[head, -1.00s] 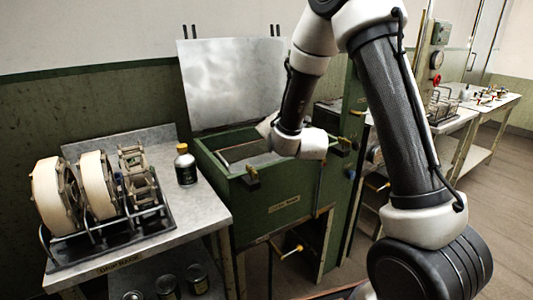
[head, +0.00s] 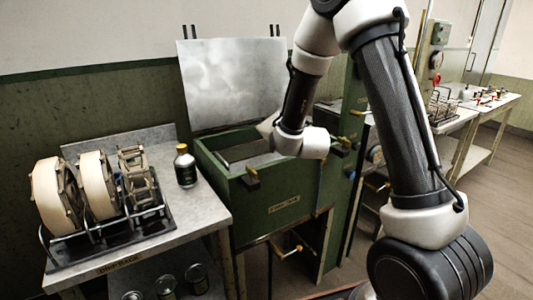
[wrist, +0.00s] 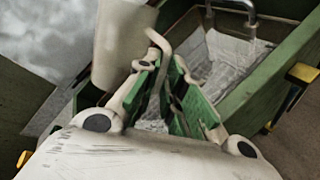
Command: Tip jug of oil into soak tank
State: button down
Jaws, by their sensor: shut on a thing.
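The soak tank (head: 290,208) is a green box with its grey lid (head: 232,85) standing open behind it. Its open inside and green rim (wrist: 262,75) also show in the wrist view. The jug (wrist: 120,45) is a plain pale cylinder with a thin curved handle, at the upper left of the wrist view. My gripper (wrist: 165,66), with green finger pads, is shut on the jug's handle above the tank. In the head view a pale bit of the jug (head: 267,124) shows beside my wrist, which hides my fingers. The jug's mouth and exact tilt are unclear.
The bench (head: 205,212) left of the tank bears a rack of reels (head: 95,190) and a dark bottle with a yellow cap (head: 185,168). Several tins stand on its lower shelf. Benches with small items (head: 485,105) stand at the right, beside open floor.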

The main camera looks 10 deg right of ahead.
jog(key=d+m+y+b, duration=0.1)
jog(key=m+y, duration=0.3)
jog(key=m, duration=0.1)
jog(key=w+d+m+y+b, duration=0.1)
jog(key=d+m+y, duration=0.1)
jog(key=m, duration=0.4)
jog(key=d+m+y, duration=0.1)
jog(key=m+y, duration=0.4)
jog(key=m, duration=0.1)
jog(key=shift+w+d+f+y+b, duration=0.25)
jog(key=shift+d+f+y+b, duration=0.05)
jog(key=shift+d+f+b, duration=0.1)
